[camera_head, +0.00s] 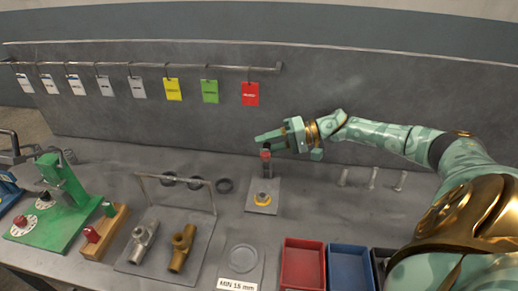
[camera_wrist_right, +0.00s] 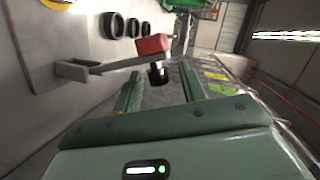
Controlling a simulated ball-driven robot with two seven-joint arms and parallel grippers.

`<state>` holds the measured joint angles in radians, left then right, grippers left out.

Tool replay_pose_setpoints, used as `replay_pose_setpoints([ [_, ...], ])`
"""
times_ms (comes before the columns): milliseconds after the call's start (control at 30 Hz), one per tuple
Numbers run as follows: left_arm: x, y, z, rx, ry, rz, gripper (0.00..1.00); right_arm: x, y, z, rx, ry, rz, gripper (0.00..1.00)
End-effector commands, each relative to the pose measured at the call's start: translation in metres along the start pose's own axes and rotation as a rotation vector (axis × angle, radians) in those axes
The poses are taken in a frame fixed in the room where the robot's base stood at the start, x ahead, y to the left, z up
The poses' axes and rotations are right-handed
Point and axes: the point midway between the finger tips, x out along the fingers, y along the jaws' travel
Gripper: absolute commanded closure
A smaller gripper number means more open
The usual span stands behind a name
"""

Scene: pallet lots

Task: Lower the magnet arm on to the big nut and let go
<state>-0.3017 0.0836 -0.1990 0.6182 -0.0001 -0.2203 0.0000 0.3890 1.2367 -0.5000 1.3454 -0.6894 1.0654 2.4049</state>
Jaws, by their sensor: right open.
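The magnet stand has a grey base plate (camera_head: 261,208), with its upright and magnet arm standing behind the yellow-ringed spot. The magnet arm (camera_wrist_right: 115,65) carries a red block (camera_head: 265,155) and a black end piece (camera_wrist_right: 158,76). The arm looks raised above the plate. Contact cannot be told. My left gripper is not in view.
Dark rings (camera_head: 225,185) lie left of the stand. Brass and grey pipe fittings (camera_head: 182,248) rest on a plate at front left. Red (camera_head: 303,265) and blue (camera_head: 351,268) bins stand in front. Small bolts (camera_head: 373,178) stand at right. Coloured tags (camera_head: 250,93) hang behind.

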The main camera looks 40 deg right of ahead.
Motion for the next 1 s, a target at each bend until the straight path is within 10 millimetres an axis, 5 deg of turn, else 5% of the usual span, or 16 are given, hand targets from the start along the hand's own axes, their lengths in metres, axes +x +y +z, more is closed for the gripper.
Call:
replay_pose_setpoints([
  [167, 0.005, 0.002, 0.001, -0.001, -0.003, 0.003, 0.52, 0.02, 0.001, 0.0, 0.0, 0.0, 0.0, 0.59],
  [467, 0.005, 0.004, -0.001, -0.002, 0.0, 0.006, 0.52, 0.023, 0.0, 0.0, 0.0, 0.0, 0.001, 0.59],
  [600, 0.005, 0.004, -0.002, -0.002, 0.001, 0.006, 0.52, 0.023, 0.0, 0.0, 0.0, 0.0, 0.001, 0.97],
  [1000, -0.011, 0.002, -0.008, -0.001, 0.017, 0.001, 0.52, 0.022, -0.005, 0.004, -0.047, 0.011, 0.014, 1.0],
])
